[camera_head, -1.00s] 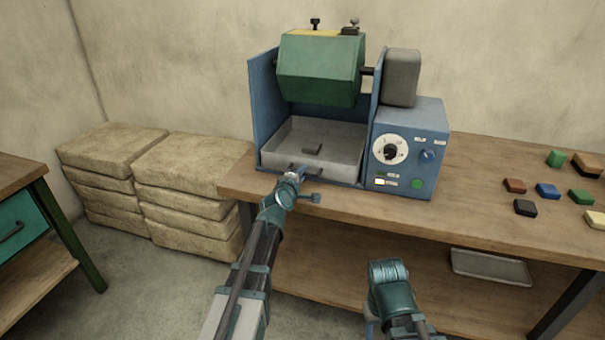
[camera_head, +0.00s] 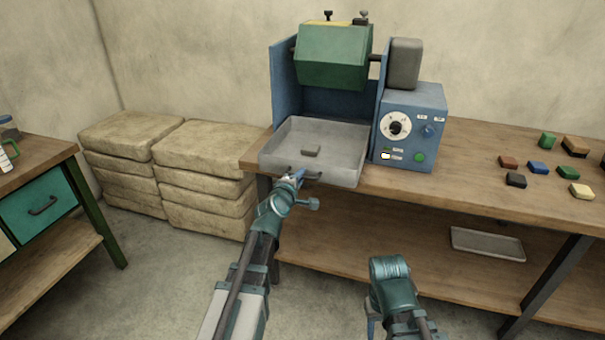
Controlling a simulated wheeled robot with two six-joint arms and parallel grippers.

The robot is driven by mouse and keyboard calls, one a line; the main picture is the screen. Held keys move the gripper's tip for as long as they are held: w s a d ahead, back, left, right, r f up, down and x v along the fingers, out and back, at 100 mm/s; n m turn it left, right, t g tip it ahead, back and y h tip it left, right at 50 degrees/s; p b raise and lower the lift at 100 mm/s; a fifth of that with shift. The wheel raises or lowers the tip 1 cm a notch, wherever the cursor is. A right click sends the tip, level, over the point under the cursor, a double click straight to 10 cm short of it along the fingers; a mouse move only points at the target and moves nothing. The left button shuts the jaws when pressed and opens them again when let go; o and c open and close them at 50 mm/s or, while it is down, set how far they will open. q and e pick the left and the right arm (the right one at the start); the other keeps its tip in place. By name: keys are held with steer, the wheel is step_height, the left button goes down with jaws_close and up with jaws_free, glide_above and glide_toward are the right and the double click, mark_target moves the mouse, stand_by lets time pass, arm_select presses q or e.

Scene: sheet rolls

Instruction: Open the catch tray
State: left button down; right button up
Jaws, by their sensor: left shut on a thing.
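The catch tray (camera_head: 342,165) is a shallow grey tray under the green drum (camera_head: 333,57) of the blue machine. It sticks out well past the machine's front, over the bench edge. A small dark block (camera_head: 310,151) lies in it. My left gripper (camera_head: 297,177) is at the tray's front and is shut on the dark tray handle (camera_head: 312,175), which it partly hides. My right arm (camera_head: 390,285) is low in front of the bench. Its fingertips are not clearly seen, so I cannot tell their state.
The control box (camera_head: 410,130) stands right of the tray. Several coloured blocks (camera_head: 541,168) lie on the right of the wooden bench (camera_head: 455,185). Stacked sacks (camera_head: 205,150) stand at the left, beyond a cabinet with a green drawer (camera_head: 42,207). A flat tray (camera_head: 488,243) lies on the lower shelf.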

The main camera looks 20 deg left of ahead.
arm_select(q)
steer(key=c, duration=1.2)
jaws_free()
steer(key=shift+o, duration=0.2)
steer(key=shift+s, duration=0.1)
